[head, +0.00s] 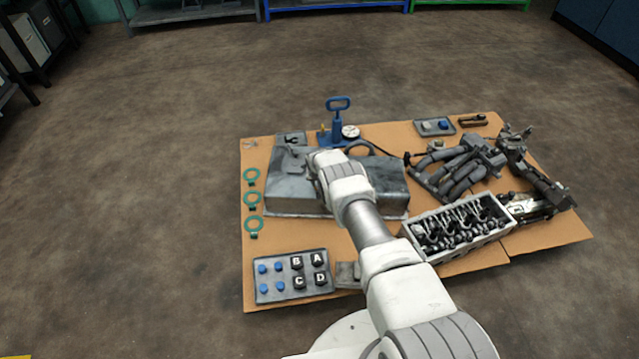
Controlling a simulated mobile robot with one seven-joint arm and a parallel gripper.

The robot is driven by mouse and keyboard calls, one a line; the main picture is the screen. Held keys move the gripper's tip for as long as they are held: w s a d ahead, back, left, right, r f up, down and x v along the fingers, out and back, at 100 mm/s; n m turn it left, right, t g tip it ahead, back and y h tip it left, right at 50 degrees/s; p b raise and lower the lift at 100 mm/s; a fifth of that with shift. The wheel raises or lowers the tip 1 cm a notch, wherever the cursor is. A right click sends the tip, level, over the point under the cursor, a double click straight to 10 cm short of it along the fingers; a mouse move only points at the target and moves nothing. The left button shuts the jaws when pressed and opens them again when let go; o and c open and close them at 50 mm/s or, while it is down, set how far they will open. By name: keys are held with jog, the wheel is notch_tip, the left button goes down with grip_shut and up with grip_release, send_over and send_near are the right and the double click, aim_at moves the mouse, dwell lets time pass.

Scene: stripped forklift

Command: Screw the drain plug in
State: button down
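A grey metal pan-like housing (285,193) lies on the cardboard sheet, left of centre in the head view. The end of my arm reaches over its top. My gripper (313,172) is mostly hidden behind my own wrist, near the housing's upper surface. I cannot see its fingers or whether they hold anything. I cannot make out the drain plug or its hole; my arm covers part of the housing.
A tray of blue and black lettered caps (290,277) lies at front left. Green rings (253,199) lie along the left edge. A blue pump with gauge (337,128) stands behind. A crate of metal parts (458,230) and dark manifold pipes (457,170) fill the right.

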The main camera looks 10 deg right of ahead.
jog(key=c, duration=0.6)
grip_release()
jog(key=shift+c, duration=0.2)
jog(key=shift+r, duration=0.1)
jog(key=shift+r+p, duration=1.6)
jog(key=shift+r, duration=0.6)
jog(key=o, duration=0.6)
jog(key=shift+c, duration=0.2)
jog(key=p+v, duration=0.8)
jog(key=v, duration=0.9)
jog(key=shift+s, duration=0.2)
jog(key=shift+r, duration=0.1)
